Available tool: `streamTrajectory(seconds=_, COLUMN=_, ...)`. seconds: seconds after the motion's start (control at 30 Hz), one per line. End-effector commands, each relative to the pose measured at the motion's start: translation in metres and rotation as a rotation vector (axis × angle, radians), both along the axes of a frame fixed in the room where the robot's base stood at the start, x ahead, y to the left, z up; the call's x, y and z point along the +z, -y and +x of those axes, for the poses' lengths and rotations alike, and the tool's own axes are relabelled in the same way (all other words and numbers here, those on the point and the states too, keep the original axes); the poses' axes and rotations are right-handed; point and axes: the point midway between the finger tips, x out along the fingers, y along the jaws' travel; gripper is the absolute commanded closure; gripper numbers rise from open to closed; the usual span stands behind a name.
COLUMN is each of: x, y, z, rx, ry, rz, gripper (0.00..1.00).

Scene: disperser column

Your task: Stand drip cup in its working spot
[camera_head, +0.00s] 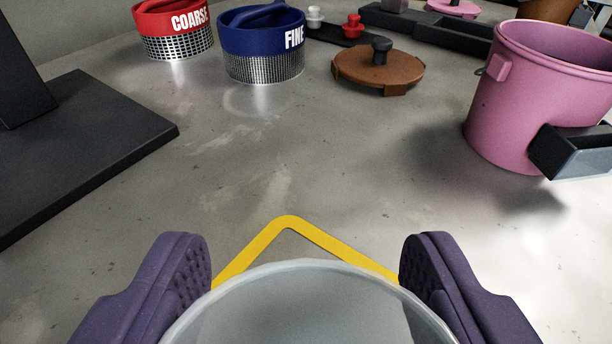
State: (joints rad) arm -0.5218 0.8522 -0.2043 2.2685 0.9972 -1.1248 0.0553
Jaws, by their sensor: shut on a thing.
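The drip cup (308,308) is a pale grey, round, open cup at the bottom middle, its lower part out of the picture. My gripper (305,268) has its purple ridged fingers on the left and right sides of the cup and is shut on it. A yellow line marking (289,222) with a rounded corner lies on the grey surface just beyond the cup. The cup's rim hides the rest of the marking. I cannot tell whether the cup's base touches the surface.
A black base plate (90,140) stands at left. A red COARSE sieve (172,22), a blue FINE sieve (262,38) and a brown lid (378,68) are at the back. A pink pot (510,105) with a dark handle is at right. The middle surface is clear.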

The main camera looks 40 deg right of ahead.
Motion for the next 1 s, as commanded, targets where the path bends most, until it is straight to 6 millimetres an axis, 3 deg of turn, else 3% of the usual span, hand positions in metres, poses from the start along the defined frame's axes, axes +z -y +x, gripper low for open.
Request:
streamTrajectory(seconds=0.13, x=-0.002, y=0.018, z=0.023, rx=-0.004, ry=0.003, rz=0.001, gripper=0.65)
streamTrajectory(seconds=0.23, x=-0.018, y=0.016, z=0.022, rx=-0.001, ry=-0.001, rz=0.0, gripper=0.65)
streamTrajectory(seconds=0.6, x=-0.02, y=0.016, z=0.022, rx=-0.001, ry=0.0, rz=0.001, gripper=0.65)
streamTrajectory(seconds=0.63, x=-0.019, y=0.016, z=0.021, rx=-0.002, ry=0.001, rz=0.001, gripper=0.32)
streamTrajectory(seconds=0.73, x=-0.018, y=0.016, z=0.021, rx=-0.002, ry=0.001, rz=0.001, gripper=0.11)
streamTrajectory(seconds=1.0, x=-0.018, y=0.016, z=0.021, rx=-0.002, ry=0.001, rz=0.001, gripper=0.11)
